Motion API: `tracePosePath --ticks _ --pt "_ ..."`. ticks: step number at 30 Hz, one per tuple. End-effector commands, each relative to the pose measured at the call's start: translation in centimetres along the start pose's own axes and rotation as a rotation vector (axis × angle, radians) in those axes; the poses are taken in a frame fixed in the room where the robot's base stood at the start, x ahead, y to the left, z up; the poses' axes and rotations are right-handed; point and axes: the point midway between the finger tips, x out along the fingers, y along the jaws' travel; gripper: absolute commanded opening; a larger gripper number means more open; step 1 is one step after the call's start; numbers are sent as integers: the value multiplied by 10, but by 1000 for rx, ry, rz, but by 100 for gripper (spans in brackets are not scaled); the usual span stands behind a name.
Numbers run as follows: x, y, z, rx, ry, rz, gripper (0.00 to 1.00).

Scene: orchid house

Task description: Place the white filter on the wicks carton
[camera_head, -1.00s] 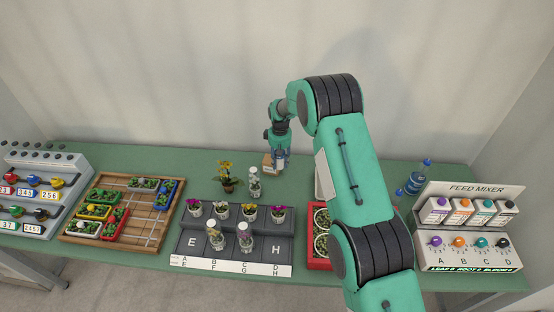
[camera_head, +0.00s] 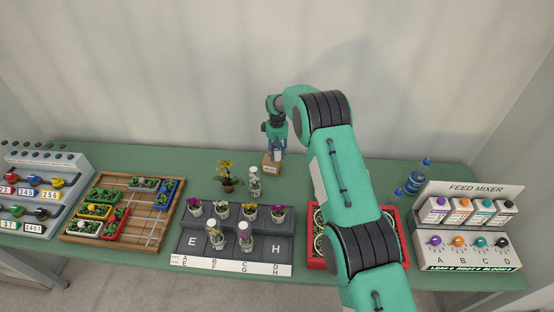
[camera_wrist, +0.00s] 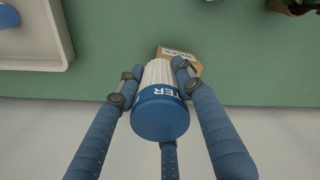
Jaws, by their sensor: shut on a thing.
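The white filter (camera_wrist: 158,82) has a ribbed white body and a blue end with part of its lettering showing. My gripper (camera_wrist: 157,76) is shut on it, with blue fingers around its sides in the wrist view. In the head view, my gripper (camera_head: 275,147) holds the filter (camera_head: 277,156) at the carton. The wicks carton (camera_head: 270,167) is a small brown box at the back of the green bench. It also shows in the wrist view (camera_wrist: 184,58), partly hidden behind the filter. I cannot tell whether the filter touches the carton.
A yellow-flowered plant (camera_head: 228,174) and a clear bottle (camera_head: 255,182) stand left of the carton. A dark grey tray (camera_head: 183,243) with potted flowers lies in front. A red tray (camera_head: 314,263) is partly behind my arm. A white tray (camera_wrist: 66,52) shows in the wrist view.

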Motion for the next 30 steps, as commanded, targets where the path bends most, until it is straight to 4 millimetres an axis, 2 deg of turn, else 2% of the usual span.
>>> tracePosePath --ticks 5,15,30 --pt "7 0 0 0 0 0 3" --pt "33 0 0 0 1 0 3" --pt "39 0 0 0 1 0 3"
